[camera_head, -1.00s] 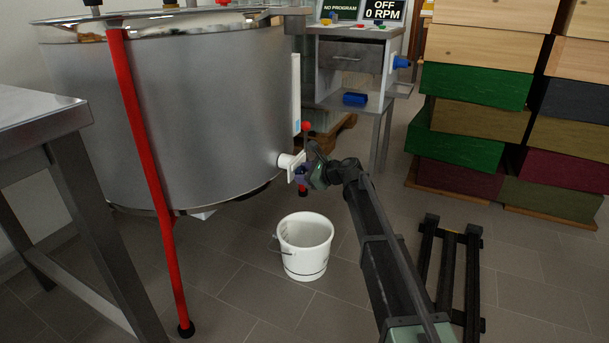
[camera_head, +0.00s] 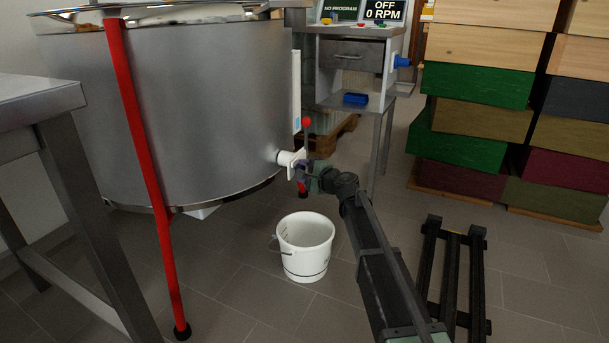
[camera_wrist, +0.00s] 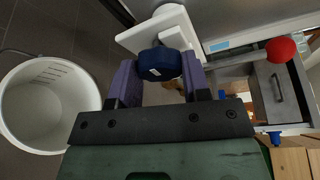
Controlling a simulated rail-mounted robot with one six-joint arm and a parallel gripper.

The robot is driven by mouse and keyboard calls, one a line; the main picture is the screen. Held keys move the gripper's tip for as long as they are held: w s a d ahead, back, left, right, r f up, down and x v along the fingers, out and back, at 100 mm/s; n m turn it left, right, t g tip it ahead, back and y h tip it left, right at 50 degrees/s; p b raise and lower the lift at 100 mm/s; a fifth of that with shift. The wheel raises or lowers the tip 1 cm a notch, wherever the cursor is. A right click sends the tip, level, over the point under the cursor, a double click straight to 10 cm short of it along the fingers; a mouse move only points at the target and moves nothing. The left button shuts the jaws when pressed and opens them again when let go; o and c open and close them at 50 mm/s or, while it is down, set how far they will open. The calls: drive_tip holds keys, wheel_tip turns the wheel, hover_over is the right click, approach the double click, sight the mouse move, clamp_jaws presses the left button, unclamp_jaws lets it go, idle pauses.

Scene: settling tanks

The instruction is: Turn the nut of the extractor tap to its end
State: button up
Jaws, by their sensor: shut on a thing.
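The extractor (camera_head: 215,110) is a big steel drum on red legs. Its white tap (camera_head: 287,158) sticks out low on the right side, with a red-knobbed lever (camera_head: 307,122) standing up. In the wrist view the tap's white plate (camera_wrist: 165,28) is at the top, and the dark blue nut (camera_wrist: 160,64) sits in front of it. My gripper (camera_head: 302,172) is at the tap. In the wrist view its two purple fingers (camera_wrist: 160,80) stand on either side of the nut and are shut on it. The finger contact is partly hidden in the head view.
A white bucket (camera_head: 305,246) stands on the floor below the tap; it also shows at the left of the wrist view (camera_wrist: 48,104). A steel table (camera_head: 45,108) is at the left. Stacked coloured hive boxes (camera_head: 470,115) and a black rack (camera_head: 452,285) are at the right.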

drive_tip(key=shift+n, duration=0.5)
drive_tip(key=o, duration=0.9)
drive_tip(key=v, duration=1)
drive_tip(key=shift+s+d+f, duration=0.15)
drive_tip(key=shift+s+d, duration=0.1)
drive_tip(key=shift+s, duration=0.1)
